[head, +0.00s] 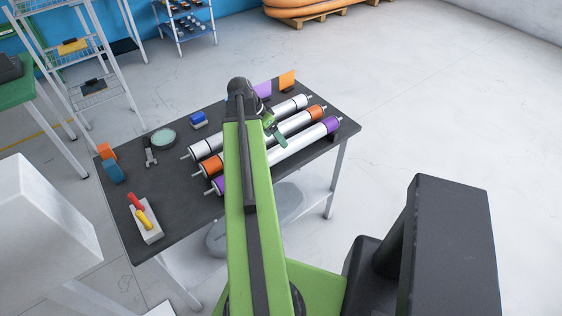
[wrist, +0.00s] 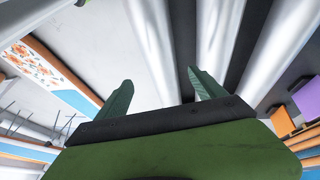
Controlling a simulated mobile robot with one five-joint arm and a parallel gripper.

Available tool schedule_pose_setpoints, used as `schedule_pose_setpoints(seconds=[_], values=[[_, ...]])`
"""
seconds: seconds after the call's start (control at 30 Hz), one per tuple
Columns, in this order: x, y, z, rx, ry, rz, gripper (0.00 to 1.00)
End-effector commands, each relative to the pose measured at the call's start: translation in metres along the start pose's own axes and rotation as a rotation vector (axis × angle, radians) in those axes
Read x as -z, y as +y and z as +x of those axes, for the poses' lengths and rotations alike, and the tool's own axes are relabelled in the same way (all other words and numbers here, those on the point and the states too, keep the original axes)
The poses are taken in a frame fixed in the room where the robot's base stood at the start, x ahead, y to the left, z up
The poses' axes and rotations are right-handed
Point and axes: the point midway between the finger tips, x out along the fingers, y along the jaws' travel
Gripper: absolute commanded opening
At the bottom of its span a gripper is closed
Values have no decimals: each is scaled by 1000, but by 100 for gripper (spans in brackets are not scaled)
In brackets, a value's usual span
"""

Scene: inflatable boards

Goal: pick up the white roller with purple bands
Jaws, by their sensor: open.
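The white roller with purple bands (head: 299,147) lies on the dark table, the nearest of three parallel rollers. Its purple bands show at both ends; my arm hides part of its middle. My gripper (head: 276,131) is over the rollers, its green fingers open and empty. In the wrist view the open fingers (wrist: 160,76) point toward the leftmost white cylinder (wrist: 150,35), which seems to be this roller, though no purple band shows there. I cannot tell how far the fingertips are from it.
Purple (head: 262,89) and orange (head: 287,80) cards stand at the table's back edge. A white block with red and yellow handles (head: 148,226) sits front left.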

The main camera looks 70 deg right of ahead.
Motion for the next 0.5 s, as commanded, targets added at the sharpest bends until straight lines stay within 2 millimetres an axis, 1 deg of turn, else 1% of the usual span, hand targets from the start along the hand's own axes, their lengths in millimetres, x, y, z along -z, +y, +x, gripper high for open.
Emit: schedule_pose_setpoints(seconds=[0.03, 0.1, 0.17, 0.3, 0.37, 0.47, 0.5], values=[[-4, -2, 22, -1, 0, 2, 79], [-4, -2, 33, 0, 0, 0, 79], [-3, -2, 37, 0, 0, -1, 79], [-1, 0, 36, 1, 0, -2, 79], [-1, -1, 39, 1, 0, -2, 79], [-4, -2, 52, 1, 0, -1, 79], [-5, -2, 60, 1, 0, -1, 79]])
